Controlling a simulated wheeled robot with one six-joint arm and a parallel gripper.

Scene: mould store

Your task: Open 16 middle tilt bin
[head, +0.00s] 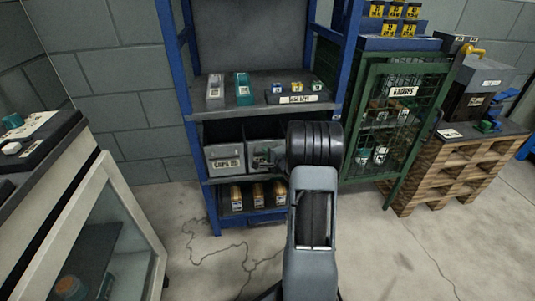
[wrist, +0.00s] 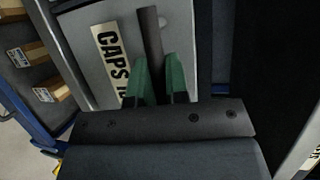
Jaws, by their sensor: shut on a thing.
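The middle tilt bin is a grey bin on the blue rack's middle shelf; its front (head: 262,130) is partly hidden by my arm in the head view. In the wrist view its grey front (wrist: 88,52) fills the upper middle, with a pale label (wrist: 111,60) reading "CAPS 1" before it is cut off by my finger. My gripper (wrist: 158,78) has green fingers shut on the dark bar handle (wrist: 150,35) of this bin. In the head view the fingers are small and mostly hidden by my arm. I cannot tell how far the bin is tilted.
A similar bin labelled CAPS (head: 225,162) sits to the left. Boxes (head: 257,194) stand on the shelf below. A green mesh cage door (head: 400,120) stands open to the right, near a pallet stack (head: 440,172). A glass-fronted cabinet (head: 95,235) is at left.

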